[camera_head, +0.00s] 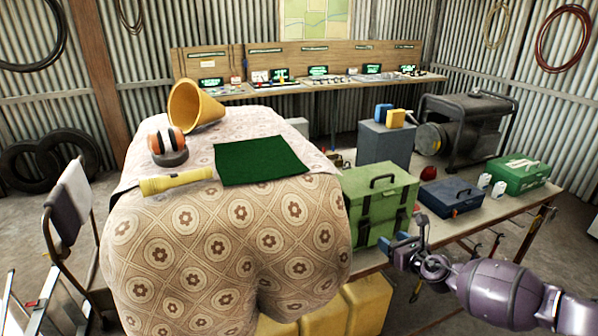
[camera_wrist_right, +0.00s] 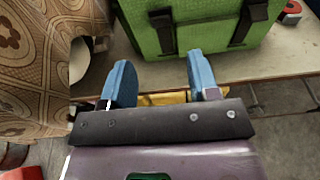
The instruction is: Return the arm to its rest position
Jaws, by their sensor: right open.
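My right gripper (camera_head: 402,248) comes in from the right in the head view, in front of the green toolbox at the near edge of the workbench. In the right wrist view, its two blue fingers (camera_wrist_right: 160,84) stand wide apart with nothing between them. My purple right arm reaches back to the lower right corner. The fingers appear apart from the green toolbox (camera_head: 380,205), which also fills the top of the right wrist view (camera_wrist_right: 210,27). My left gripper is not in either view.
The workbench (camera_head: 480,218) carries a blue case (camera_head: 451,196) and a green first-aid box (camera_head: 518,175). Yellow containers (camera_head: 362,303) stand below.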

